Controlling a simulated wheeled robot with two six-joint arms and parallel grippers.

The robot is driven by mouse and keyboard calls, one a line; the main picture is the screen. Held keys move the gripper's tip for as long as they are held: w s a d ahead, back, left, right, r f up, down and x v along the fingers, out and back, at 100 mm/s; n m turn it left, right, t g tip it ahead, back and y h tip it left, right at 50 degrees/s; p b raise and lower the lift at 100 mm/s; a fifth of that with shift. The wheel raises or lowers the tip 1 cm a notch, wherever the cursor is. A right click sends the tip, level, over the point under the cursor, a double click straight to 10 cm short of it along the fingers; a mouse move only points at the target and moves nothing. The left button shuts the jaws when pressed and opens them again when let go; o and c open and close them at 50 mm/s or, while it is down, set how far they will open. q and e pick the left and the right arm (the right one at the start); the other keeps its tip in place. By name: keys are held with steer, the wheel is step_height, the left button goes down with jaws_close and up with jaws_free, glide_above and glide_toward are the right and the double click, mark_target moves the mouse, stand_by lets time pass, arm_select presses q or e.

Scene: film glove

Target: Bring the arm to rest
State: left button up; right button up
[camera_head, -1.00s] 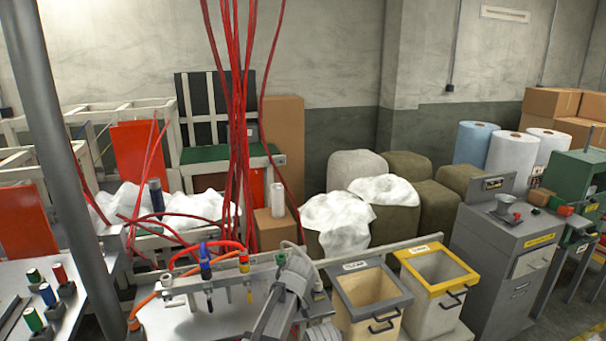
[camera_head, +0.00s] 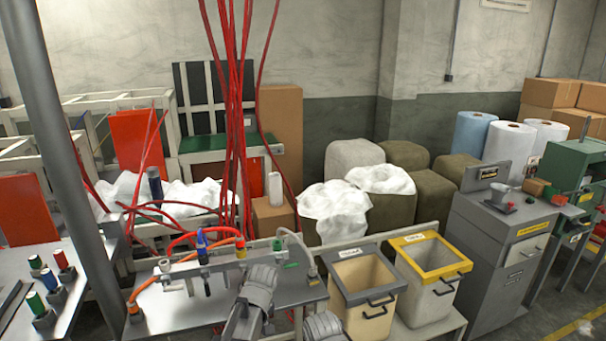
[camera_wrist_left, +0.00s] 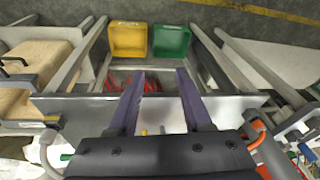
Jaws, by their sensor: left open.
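My left gripper (camera_wrist_left: 159,72) shows in the left wrist view with its two dark fingers wide apart and nothing between them. It is near the edge of a grey metal table (camera_wrist_left: 85,112). A grey arm link of mine (camera_head: 260,290) shows at the bottom middle of the head view, in front of the bench with the hose rail. The fingers cannot be made out in the head view. Another grey part at the bottom edge of the head view is cut off, and I see no right gripper.
A yellow bin (camera_wrist_left: 127,40) and a green bin (camera_wrist_left: 171,42) lie beyond the fingers. A hose rail (camera_head: 220,263) stands on the bench. A grey-rimmed bin (camera_head: 365,310) and a yellow-rimmed bin (camera_head: 432,293) are right of it. Red cables (camera_head: 232,130) hang behind.

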arm_select(q)
steer(key=s+a+m+h, duration=0.25)
steer(key=s+m, duration=0.25)
steer(key=s, duration=0.7)
steer(key=s+d+m+g+y, duration=0.1)
steer(key=s+d+m, duration=0.3)
steer(key=d, duration=0.6)
steer(key=shift+s+f+m+g, duration=0.3)
steer(key=shift+s+g, duration=0.1)
steer(key=shift+s, duration=0.35)
steer(key=shift+y, duration=0.25)
